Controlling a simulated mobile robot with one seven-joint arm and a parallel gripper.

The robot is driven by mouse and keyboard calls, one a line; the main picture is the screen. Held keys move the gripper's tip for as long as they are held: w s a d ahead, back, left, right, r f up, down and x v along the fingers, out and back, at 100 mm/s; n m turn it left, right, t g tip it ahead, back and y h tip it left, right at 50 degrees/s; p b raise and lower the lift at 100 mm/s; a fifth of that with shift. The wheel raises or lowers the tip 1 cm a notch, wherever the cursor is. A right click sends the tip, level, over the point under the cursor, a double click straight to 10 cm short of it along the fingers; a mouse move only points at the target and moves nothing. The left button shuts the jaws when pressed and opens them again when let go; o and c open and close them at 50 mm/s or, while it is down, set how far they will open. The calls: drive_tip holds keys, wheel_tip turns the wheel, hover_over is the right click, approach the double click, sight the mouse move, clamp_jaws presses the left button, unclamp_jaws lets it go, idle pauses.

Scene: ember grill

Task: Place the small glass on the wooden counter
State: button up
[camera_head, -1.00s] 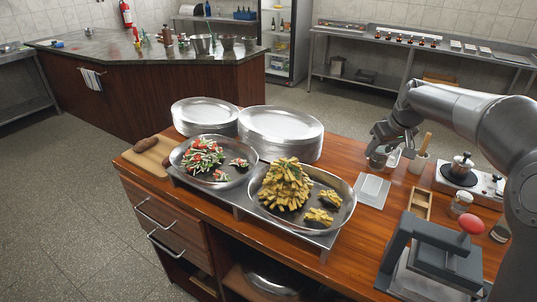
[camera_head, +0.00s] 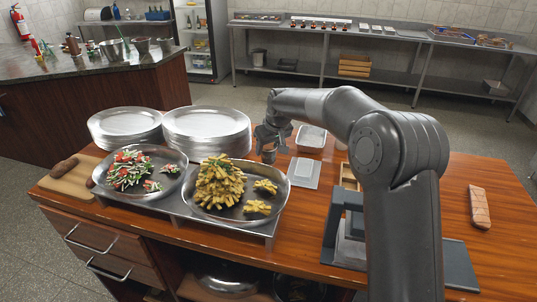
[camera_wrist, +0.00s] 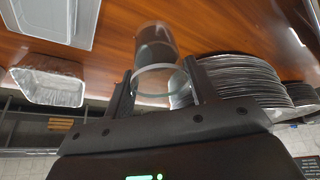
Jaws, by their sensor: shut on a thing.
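The small glass (camera_wrist: 157,58) is clear and sits between the fingers of my gripper (camera_wrist: 160,88) in the wrist view. My gripper is shut on it. In the head view my gripper (camera_head: 268,140) holds the small glass (camera_head: 268,156) low over the wooden counter (camera_head: 300,236), right of the stacked plates. Whether the base of the glass touches the wood cannot be told.
Stacks of metal plates (camera_head: 207,133) stand left of my gripper. A foil container (camera_head: 311,138) and a pale flat tray (camera_head: 304,172) are at its right. A fries platter (camera_head: 225,208) lies in front. A grey press (camera_head: 345,230) stands nearer.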

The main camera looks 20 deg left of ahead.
sight(269, 154)
drive_tip(key=shift+f, duration=1.5)
drive_tip(key=shift+f, duration=0.2)
drive_tip(key=o, duration=1.1)
drive_tip(key=shift+c, duration=0.2)
drive_tip(key=v, duration=1.2)
drive_tip(key=shift+r, duration=0.15)
